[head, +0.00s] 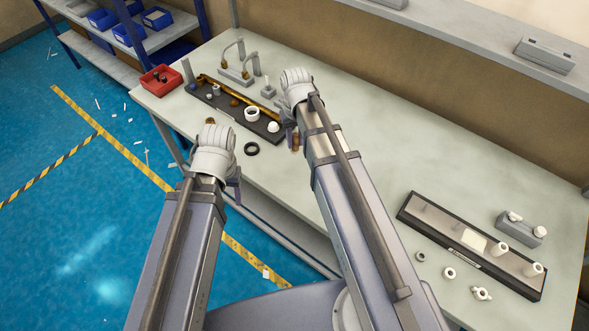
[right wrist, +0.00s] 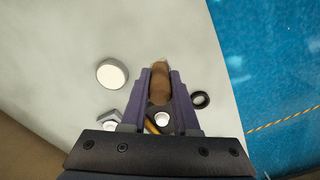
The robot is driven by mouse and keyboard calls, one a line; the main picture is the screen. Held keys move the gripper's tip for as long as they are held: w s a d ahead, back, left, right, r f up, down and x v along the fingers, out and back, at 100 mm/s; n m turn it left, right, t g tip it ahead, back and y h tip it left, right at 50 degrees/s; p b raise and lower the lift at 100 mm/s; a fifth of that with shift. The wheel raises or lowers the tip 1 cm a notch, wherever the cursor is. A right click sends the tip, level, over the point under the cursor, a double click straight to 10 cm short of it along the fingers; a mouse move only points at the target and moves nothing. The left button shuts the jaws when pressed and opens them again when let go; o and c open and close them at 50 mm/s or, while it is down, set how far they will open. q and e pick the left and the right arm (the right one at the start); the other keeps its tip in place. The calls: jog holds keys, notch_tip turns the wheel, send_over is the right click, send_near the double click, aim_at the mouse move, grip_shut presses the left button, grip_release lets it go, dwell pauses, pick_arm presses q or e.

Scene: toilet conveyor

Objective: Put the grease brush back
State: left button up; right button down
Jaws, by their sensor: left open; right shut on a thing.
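My right gripper (right wrist: 160,112) is shut on the grease brush (right wrist: 159,84), whose rounded brown handle shows between the two purple fingers. In the head view the right gripper (head: 289,131) is over the table beside the dark tray, with a brown part of the brush (head: 295,142) just below it. The brush's bristle end is hidden. My left gripper (head: 234,187) is at the table's front edge, open; its wrist hides much of it, and nothing shows in it. I cannot tell which item is the brush's resting place.
A dark tray (head: 213,101) holds a brass rod and white fittings. Behind it stands a grey fixture (head: 238,73). A red bin (head: 160,80) is at the left end. A black ring (head: 251,149) lies nearby. A second tray (head: 470,245) lies right; the table middle is clear.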

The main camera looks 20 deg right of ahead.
aim_at(296, 153)
jog(key=shift+f+b, duration=3.15)
jog(key=shift+f, duration=0.05)
notch_tip(296, 153, down, 4)
jog(key=b, duration=0.3)
jog(key=shift+r+b, duration=0.15)
jog(key=shift+b, duration=0.25)
jog(key=c, duration=0.7)
grip_release()
jog(key=shift+o, duration=0.2)
